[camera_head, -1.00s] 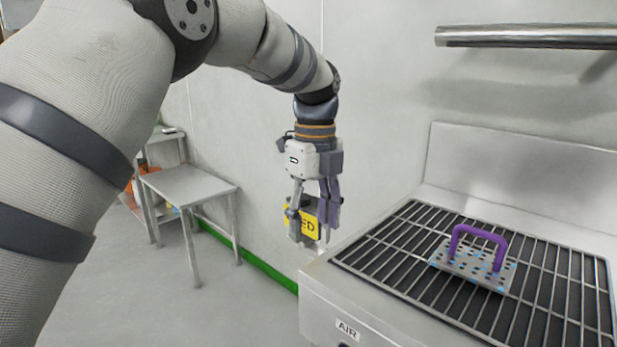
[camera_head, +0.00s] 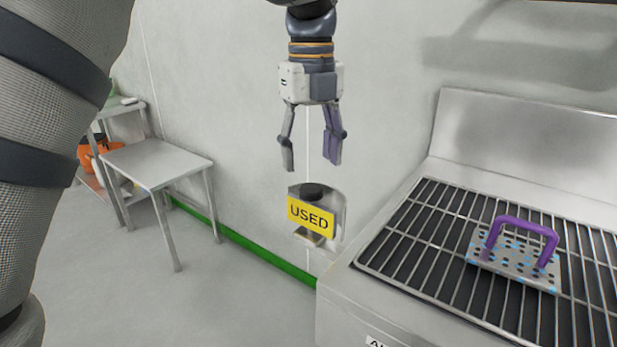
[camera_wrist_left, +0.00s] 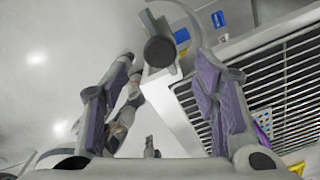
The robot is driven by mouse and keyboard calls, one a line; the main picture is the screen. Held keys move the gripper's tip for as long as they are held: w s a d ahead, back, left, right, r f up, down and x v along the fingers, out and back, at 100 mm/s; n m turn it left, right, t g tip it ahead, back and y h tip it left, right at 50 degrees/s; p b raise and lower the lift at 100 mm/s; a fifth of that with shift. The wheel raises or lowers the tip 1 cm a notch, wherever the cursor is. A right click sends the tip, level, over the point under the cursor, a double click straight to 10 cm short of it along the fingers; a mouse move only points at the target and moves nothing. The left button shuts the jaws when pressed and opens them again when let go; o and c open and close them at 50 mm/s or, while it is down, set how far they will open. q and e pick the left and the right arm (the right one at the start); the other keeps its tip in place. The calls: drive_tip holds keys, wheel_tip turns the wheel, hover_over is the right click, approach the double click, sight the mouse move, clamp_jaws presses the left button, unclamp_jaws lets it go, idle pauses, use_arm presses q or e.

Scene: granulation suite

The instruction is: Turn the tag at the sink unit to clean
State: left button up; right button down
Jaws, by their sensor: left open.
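The tag (camera_head: 311,217) is a yellow plate that reads USED, with a dark round knob (camera_head: 312,191) on top. It sits on a small metal bracket beside the left end of the sink unit (camera_head: 345,292). My left gripper (camera_head: 314,168) is open and empty, pointing down above the tag, apart from it. In the left wrist view the dark round knob (camera_wrist_left: 160,51) shows beyond and between the open fingers (camera_wrist_left: 165,105). The tag's lettering is not visible there. My right gripper is not in view.
The wall is close behind the tag. The floor at the left is clear.

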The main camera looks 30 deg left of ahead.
sight(310, 187)
use_arm(q)
wheel_tip(310, 187, down, 6)
drive_tip(key=shift+r, duration=0.2)
drive_tip(key=c, duration=1.2)
drive_tip(key=shift+o, duration=0.2)
